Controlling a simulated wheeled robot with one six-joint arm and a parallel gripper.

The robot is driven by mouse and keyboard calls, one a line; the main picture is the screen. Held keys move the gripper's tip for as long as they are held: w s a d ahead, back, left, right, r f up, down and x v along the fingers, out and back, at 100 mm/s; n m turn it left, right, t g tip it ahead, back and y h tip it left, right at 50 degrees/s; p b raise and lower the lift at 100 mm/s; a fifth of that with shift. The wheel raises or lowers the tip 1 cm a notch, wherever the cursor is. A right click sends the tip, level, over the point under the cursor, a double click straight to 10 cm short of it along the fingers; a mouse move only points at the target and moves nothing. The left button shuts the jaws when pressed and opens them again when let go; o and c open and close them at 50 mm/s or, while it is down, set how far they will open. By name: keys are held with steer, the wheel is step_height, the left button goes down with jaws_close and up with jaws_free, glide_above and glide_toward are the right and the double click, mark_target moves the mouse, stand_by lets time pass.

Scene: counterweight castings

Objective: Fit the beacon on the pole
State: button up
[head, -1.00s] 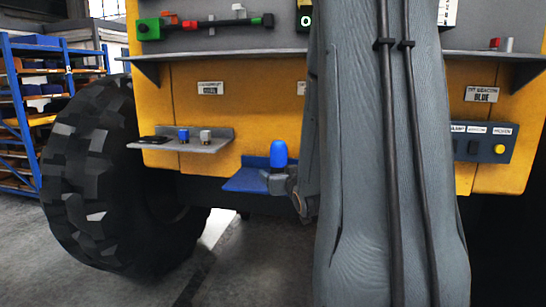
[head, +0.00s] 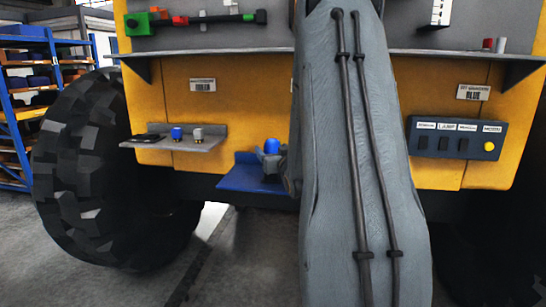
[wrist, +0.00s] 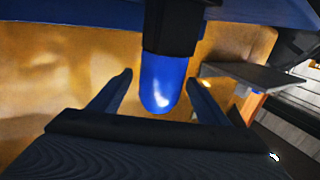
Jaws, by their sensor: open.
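The blue domed beacon (head: 271,146) stands on the low blue shelf (head: 235,184) in the head view. In the wrist view the beacon (wrist: 163,82) shows large, with its dark base (wrist: 172,28) against the blue shelf (wrist: 80,12). My gripper (wrist: 160,77) is open, with one finger on each side of the beacon's dome. A gap shows on both sides, so it does not grip it. In the head view my gripper is partly hidden by my arm and covers the beacon's lower part. I cannot make out the pole in either view.
A small grey shelf (head: 170,145) to the left bears a blue piece (head: 177,134) and a pale piece (head: 198,135). A "BLUE" label (head: 473,92) and a switch panel (head: 455,138) are at right. A long grey ledge (head: 440,53) runs above; a large tyre (head: 90,170) stands left.

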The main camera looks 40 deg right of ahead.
steer(key=shift+w, duration=0.1)
steer(key=c, duration=1.4)
steer(key=shift+o, duration=0.2)
steer(key=shift+r, duration=0.1)
